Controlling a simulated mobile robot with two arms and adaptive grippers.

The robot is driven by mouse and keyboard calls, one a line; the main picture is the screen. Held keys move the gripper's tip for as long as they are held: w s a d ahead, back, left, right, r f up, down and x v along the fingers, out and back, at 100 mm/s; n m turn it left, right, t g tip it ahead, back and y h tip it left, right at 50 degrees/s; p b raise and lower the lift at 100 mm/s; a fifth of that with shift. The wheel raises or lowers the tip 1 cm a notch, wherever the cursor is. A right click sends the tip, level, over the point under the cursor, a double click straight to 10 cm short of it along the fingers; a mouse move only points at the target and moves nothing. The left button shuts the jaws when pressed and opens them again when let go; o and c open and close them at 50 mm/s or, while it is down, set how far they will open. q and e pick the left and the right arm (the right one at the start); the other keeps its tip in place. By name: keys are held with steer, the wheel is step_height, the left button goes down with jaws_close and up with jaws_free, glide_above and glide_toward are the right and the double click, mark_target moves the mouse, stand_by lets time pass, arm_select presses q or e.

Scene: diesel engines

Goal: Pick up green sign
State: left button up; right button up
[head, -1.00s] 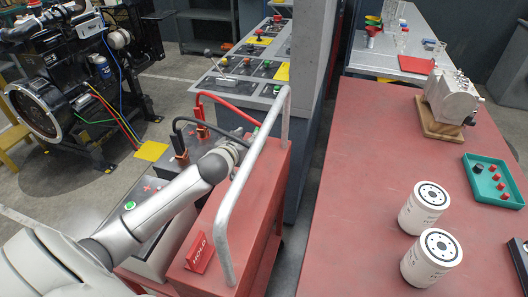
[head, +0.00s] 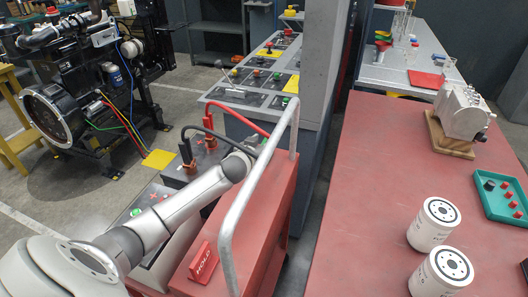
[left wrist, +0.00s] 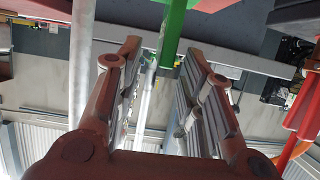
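My left arm reaches in the head view to the grey bent handrail of the red cart, and my left gripper (head: 248,152) is at its far end, small and partly hidden by the rail. In the left wrist view the left gripper (left wrist: 163,58) has its two fingers apart. A narrow green piece (left wrist: 174,30), likely the green sign seen edge-on, shows between and beyond the fingertips, with gaps at the sides. I cannot make out the green sign clearly in the head view. My right gripper is in neither view.
A red HOLD sign (head: 203,262) stands on the red cart (head: 262,190) below the handrail (head: 252,180). Red and black cables (head: 240,125) run close to the gripper. A red table with white filters (head: 433,225) is at right; an engine (head: 75,85) stands at left.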

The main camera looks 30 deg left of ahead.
mark_target(263, 143)
arm_select(q)
steer(key=shift+x, duration=2)
steer(key=shift+f, duration=0.1)
steer(key=shift+s, duration=0.1)
jaws_close()
